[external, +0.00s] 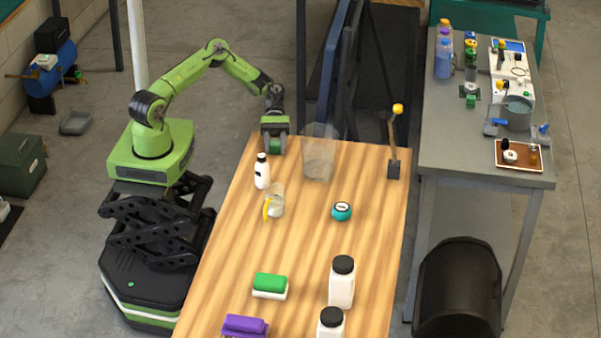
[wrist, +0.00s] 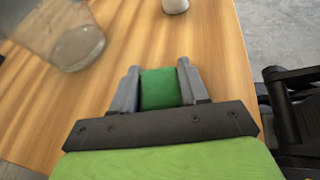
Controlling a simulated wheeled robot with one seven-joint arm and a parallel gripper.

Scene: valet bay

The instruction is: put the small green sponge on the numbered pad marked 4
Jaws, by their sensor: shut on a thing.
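The small green sponge (wrist: 160,88) is between the two grey fingers of my gripper (wrist: 158,70) in the wrist view. The fingers are shut on its sides. In the external view my gripper (external: 277,146) points down at the far left corner of the wooden table (external: 222,262), with green (external: 279,142) showing between its fingers. I cannot tell whether the sponge touches the tabletop. I see no numbered pad marked 4 in either view.
A clear container (external: 319,152) stands right of my gripper, and a small white bottle (external: 262,172) stands in front. A clear cup (external: 275,202), teal round item (external: 341,211), green-and-white block (external: 270,286) and white jars (external: 342,284) are nearer. A grey bench (external: 450,150) is at right.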

